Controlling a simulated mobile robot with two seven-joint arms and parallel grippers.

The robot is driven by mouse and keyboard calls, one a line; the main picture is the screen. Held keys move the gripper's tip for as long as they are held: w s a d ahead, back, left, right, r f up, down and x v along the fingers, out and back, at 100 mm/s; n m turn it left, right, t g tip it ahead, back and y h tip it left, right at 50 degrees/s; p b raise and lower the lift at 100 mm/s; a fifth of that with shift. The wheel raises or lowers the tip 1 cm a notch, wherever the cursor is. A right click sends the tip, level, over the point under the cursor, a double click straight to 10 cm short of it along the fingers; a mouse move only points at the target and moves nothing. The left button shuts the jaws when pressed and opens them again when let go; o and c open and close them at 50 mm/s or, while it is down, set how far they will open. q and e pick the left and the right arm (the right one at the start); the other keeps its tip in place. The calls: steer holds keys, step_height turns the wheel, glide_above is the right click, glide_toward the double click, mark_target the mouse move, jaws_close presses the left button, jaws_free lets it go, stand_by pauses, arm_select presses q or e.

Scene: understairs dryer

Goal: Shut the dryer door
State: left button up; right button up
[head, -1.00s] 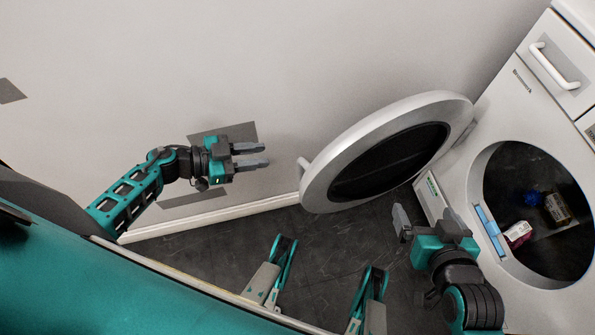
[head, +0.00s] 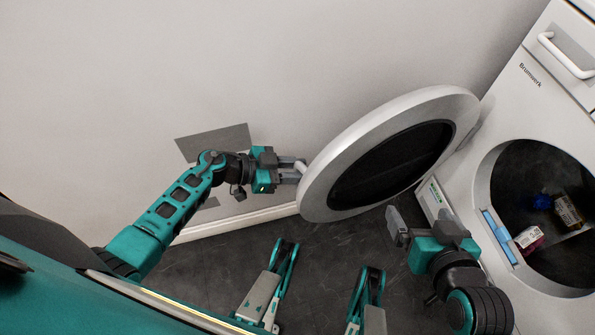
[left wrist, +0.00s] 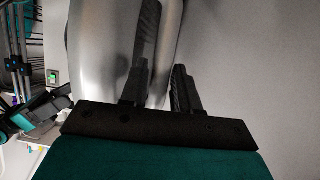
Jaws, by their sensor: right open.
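The dryer door (head: 318,190) is a round silver ring with a dark window. It stands wide open, swung out left of the dryer (head: 490,110). My left gripper (head: 293,171) is at the door's left edge, its fingers by the small door handle (head: 301,165). My right gripper (head: 428,226) is open and empty, in front of the dryer, below the door.
The dryer's round opening (head: 510,185) holds a blue item, a brown labelled item and a pinkish one. A drawer with a white handle (head: 565,55) is above. The plain wall (head: 200,60) runs behind the door. Dark floor (head: 330,240) lies clear below the door.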

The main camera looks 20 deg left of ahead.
arm_select(q)
steer(key=shift+w+d+f, duration=0.1)
steer(key=shift+w+d, duration=0.05)
steer(key=shift+d, duration=0.05)
jaws_close()
stand_by(0.4)
